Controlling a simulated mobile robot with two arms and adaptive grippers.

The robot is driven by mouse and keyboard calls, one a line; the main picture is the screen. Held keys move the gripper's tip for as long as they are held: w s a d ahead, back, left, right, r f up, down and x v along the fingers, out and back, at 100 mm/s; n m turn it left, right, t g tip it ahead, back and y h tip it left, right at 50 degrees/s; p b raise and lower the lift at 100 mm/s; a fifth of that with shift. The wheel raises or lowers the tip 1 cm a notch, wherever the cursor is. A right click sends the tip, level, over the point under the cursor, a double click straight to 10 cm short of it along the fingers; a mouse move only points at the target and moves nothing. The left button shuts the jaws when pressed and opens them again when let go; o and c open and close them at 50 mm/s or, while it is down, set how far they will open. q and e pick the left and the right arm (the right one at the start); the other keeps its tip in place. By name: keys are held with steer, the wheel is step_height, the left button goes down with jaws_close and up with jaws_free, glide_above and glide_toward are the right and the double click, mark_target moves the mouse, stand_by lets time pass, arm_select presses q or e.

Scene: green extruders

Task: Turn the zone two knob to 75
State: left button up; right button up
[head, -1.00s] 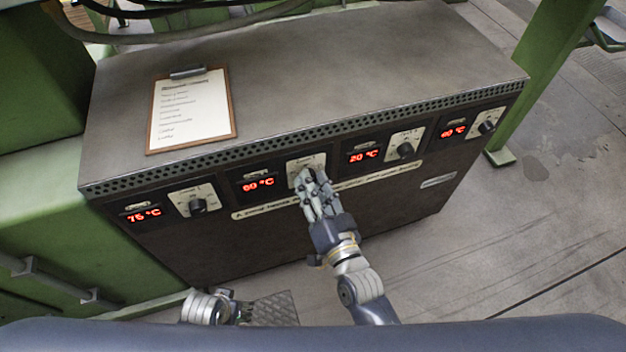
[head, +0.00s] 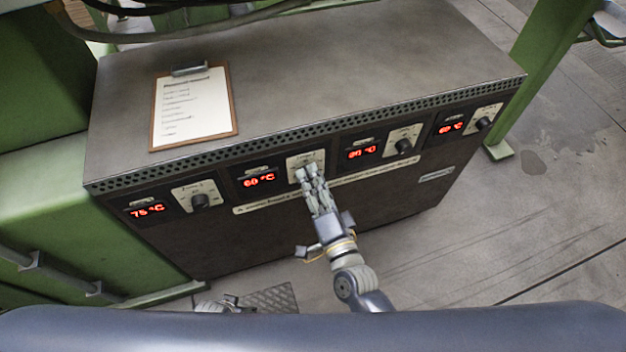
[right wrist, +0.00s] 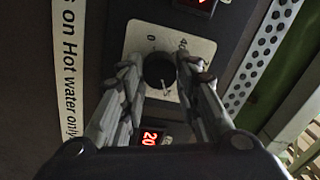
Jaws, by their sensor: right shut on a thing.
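The zone two knob plate (head: 294,163), second from the left on the control box, has a display (head: 259,180) reading 60 °C to its left. My right gripper (head: 309,169) covers the knob in the head view. In the right wrist view the black round knob (right wrist: 159,70) sits on its pale scale plate (right wrist: 139,36), between the two fingers. The right gripper (right wrist: 157,78) is shut on the knob. Part of my left arm shows low in the head view; its gripper fingers do not show.
The box has other knobs: a left one (head: 200,200) beside a 75 °C display (head: 147,211), and two at right (head: 403,146) (head: 483,123). A clipboard (head: 192,108) lies on top. A warning strip (head: 352,179) runs below the knobs. Floor at right is open.

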stand_by(0.4)
steer(key=o, duration=1.1)
steer(key=shift+c, duration=0.2)
steer(key=v, duration=1.2)
